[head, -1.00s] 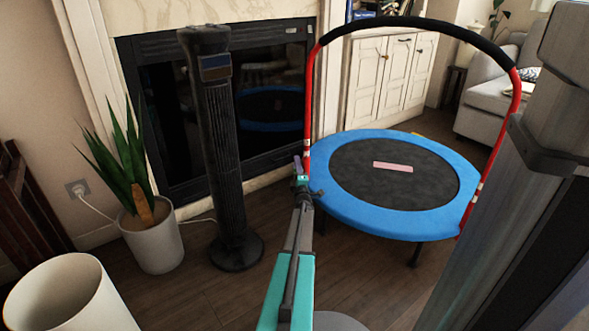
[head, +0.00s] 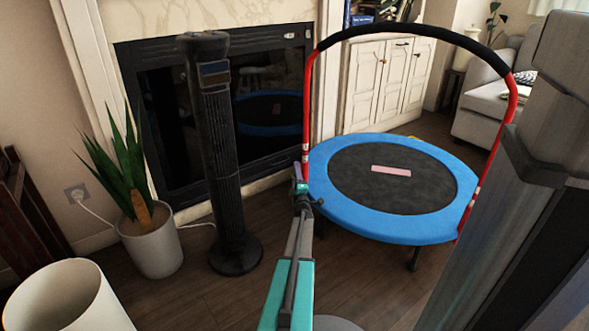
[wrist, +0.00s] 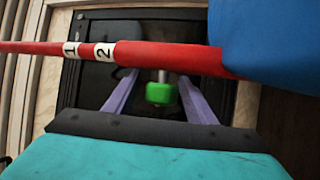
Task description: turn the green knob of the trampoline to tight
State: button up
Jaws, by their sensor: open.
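The trampoline (head: 440,228) has a blue rim, a black mat and a red handlebar frame with a black padded top. In the wrist view, a red tube (wrist: 190,58) crosses with white labels 1 and 2. The green knob (wrist: 160,94) shows just below this tube. My gripper (wrist: 158,82) is open, with one purple finger on each side of the knob and visible gaps between. The fingertips pass behind the tube in this view. In the head view my gripper (head: 299,182) is at the left leg of the handlebar, and I cannot make out the knob there.
A black tower fan (head: 222,150) and a potted plant (head: 148,240) stand left of my arm. A white bin (head: 68,298) is at the lower left. A dark fireplace (head: 265,100) is behind. A pink strip (head: 391,171) lies on the mat.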

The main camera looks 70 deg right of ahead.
jog(key=p+v, duration=0.3)
jog(key=v, duration=0.8)
jog(key=shift+a, duration=0.25)
jog(key=shift+s+r+p, duration=0.1)
jog(key=shift+r+p, duration=0.1)
jog(key=shift+p, duration=0.15)
